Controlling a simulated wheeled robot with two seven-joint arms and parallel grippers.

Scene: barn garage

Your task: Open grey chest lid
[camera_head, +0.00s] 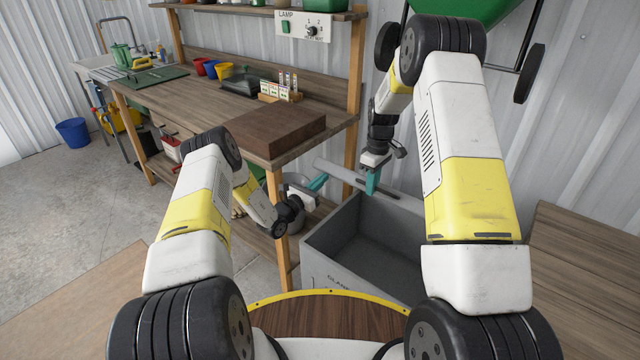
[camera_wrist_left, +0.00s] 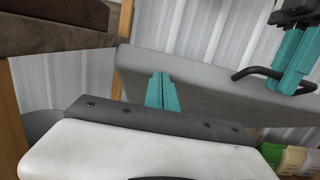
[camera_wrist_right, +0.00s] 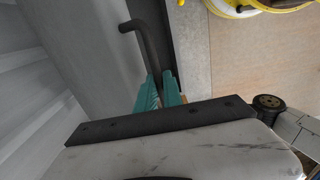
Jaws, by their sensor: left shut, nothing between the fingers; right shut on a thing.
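The grey chest (camera_head: 312,268) stands in front of me with its inside in view, and it looks empty. Its lid (camera_head: 330,169) is raised, seen nearly edge-on at the chest's far side. The lid's grey panel (camera_wrist_left: 200,88) also shows in the left wrist view, with a dark bar handle (camera_wrist_left: 262,72). My right gripper (camera_head: 372,182) is shut on this handle, which also shows in the right wrist view (camera_wrist_right: 140,38). My left gripper (camera_head: 319,183) is shut and empty beside the lid's left end; I cannot tell whether it touches the panel.
A wooden workbench (camera_head: 190,100) with a dark brown block (camera_head: 270,130) on its near corner stands left of the chest. A green wheeled cart (camera_head: 470,10) is behind, by the metal wall. Another wooden surface (camera_head: 580,270) is at right.

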